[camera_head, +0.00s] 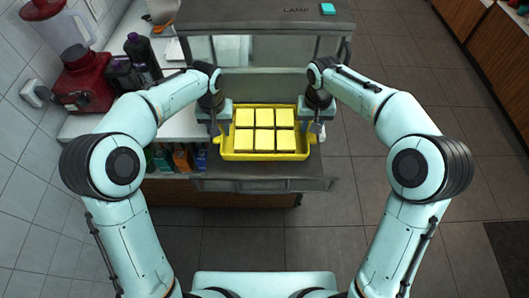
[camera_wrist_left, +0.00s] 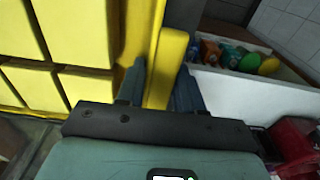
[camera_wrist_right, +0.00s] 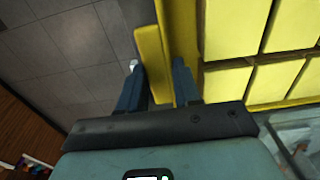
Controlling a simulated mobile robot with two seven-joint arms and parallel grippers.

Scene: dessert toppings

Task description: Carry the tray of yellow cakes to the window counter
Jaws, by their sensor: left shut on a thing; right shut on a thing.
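The yellow tray (camera_head: 265,156) holds several square yellow cakes (camera_head: 264,131) in two rows. It is in front of the counter with the lamp station, in the middle of the head view. My left gripper (camera_head: 220,132) is shut on the tray's left handle, which shows between the fingers in the left wrist view (camera_wrist_left: 165,70). My right gripper (camera_head: 311,130) is shut on the right handle, which shows between the fingers in the right wrist view (camera_wrist_right: 152,62). The tray looks about level. Whether its underside touches the grey surface below cannot be told.
A grey station marked LAMP (camera_head: 265,18) stands behind the tray. A red blender (camera_head: 82,80) and dark bottles (camera_head: 140,55) stand on the white counter to the left. Colourful packs (camera_head: 180,158) sit on a shelf left of the tray. Tiled floor (camera_head: 400,60) is clear at the right.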

